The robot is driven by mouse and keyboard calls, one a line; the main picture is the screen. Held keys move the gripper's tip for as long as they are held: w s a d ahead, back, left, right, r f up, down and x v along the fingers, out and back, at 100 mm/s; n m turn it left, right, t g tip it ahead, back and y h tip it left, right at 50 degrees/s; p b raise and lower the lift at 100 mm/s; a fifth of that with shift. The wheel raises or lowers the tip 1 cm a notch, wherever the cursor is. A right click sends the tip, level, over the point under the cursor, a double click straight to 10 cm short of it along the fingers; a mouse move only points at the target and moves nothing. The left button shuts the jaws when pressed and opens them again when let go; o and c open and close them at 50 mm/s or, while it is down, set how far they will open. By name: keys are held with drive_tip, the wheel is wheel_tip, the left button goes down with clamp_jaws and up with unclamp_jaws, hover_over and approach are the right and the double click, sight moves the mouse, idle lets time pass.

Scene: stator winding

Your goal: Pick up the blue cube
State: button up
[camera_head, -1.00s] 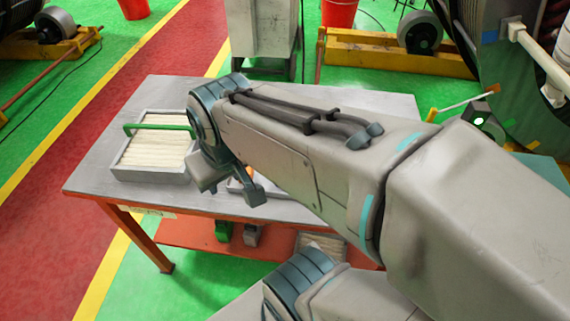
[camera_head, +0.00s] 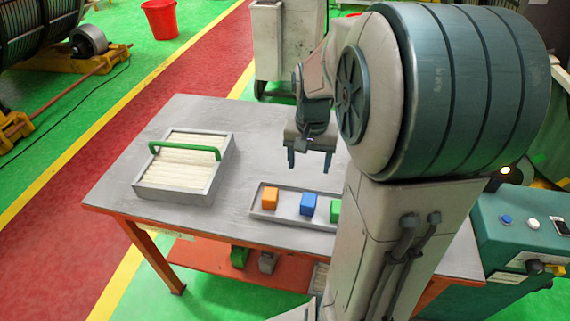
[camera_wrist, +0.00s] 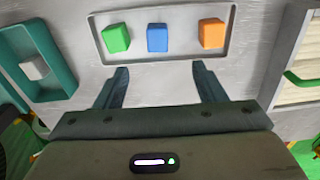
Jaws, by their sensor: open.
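The blue cube (camera_head: 308,204) sits in a shallow grey tray (camera_head: 262,215) on the table, between an orange cube (camera_head: 270,197) and a green cube (camera_head: 335,210). In the wrist view the blue cube (camera_wrist: 157,38) is in the middle of the row, ahead of the fingers. My gripper (camera_head: 309,160) is open and empty, above the table and apart from the cube. In the wrist view my gripper (camera_wrist: 160,72) has its two fingers spread wide, with the blue cube lying between their directions. My arm hides the right part of the tray in the head view.
A grey box with light slats and a green handle (camera_head: 184,150) stands on the table's left. A teal tray with a white block (camera_wrist: 34,68) lies at the left in the wrist view. A teal control cabinet (camera_head: 520,235) stands right of the table.

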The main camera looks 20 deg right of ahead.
sight(309, 199)
drive_tip(key=shift+m, duration=0.4)
drive_tip(key=f, duration=0.5)
drive_tip(key=d+f+p, duration=0.1)
drive_tip(key=f, duration=0.4)
drive_tip(key=w+f, duration=0.1)
drive_tip(key=f, duration=0.4)
drive_tip(key=shift+d+f, duration=0.15)
drive_tip(key=shift+d, duration=0.1)
drive_tip(key=shift+c, duration=0.3)
drive_tip(key=c, duration=1)
